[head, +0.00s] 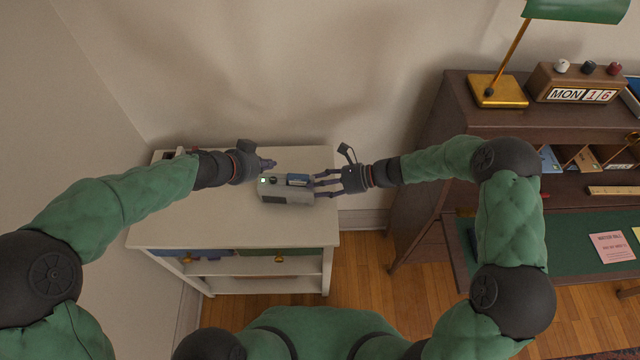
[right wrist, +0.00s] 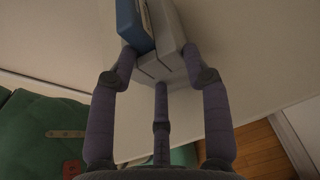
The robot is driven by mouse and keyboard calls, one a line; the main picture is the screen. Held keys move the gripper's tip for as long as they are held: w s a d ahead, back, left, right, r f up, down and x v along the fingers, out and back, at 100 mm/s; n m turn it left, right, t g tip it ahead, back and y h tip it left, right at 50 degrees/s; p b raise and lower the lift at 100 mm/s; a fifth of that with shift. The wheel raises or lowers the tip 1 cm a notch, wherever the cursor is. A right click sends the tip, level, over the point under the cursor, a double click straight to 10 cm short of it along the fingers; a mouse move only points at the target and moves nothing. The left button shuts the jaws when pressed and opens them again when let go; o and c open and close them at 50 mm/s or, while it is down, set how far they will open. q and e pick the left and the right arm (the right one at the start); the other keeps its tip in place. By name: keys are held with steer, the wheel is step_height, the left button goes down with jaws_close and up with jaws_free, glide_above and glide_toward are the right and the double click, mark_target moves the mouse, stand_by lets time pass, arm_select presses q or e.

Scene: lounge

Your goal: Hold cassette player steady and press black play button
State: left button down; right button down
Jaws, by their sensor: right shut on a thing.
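The cassette player (head: 287,197) is a small grey box with a blue part on its right side and a small green-lit spot at its left end. It sits on the white cabinet top (head: 190,215). My right gripper (head: 318,184) is shut on its right end; in the right wrist view the fingers (right wrist: 163,68) lie on either side of the grey player (right wrist: 170,40). My left gripper (head: 268,164) is just above and behind the player's left end, its fingertips close together.
A dark object lies at the cabinet's back left, partly behind my left arm. A wooden desk (head: 460,105) with a brass lamp (head: 497,91) and a date block (head: 577,84) stands to the right. The cabinet's front left top is clear.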

arm_select(q)
steer(key=shift+r, duration=0.6)
arm_select(e)
steer(key=shift+s+a+f, duration=0.1)
steer(key=shift+s+f, duration=0.35)
steer(key=shift+f, duration=0.1)
steer(key=shift+c, duration=2.4)
jaws_free()
steer(key=shift+w, duration=0.1)
steer(key=shift+w+r, duration=0.15)
steer(key=shift+d+r, duration=0.2)
steer(key=shift+d, duration=0.05)
steer(key=v, duration=0.6)
steer(key=shift+d, duration=0.4)
steer(key=shift+r, duration=0.1)
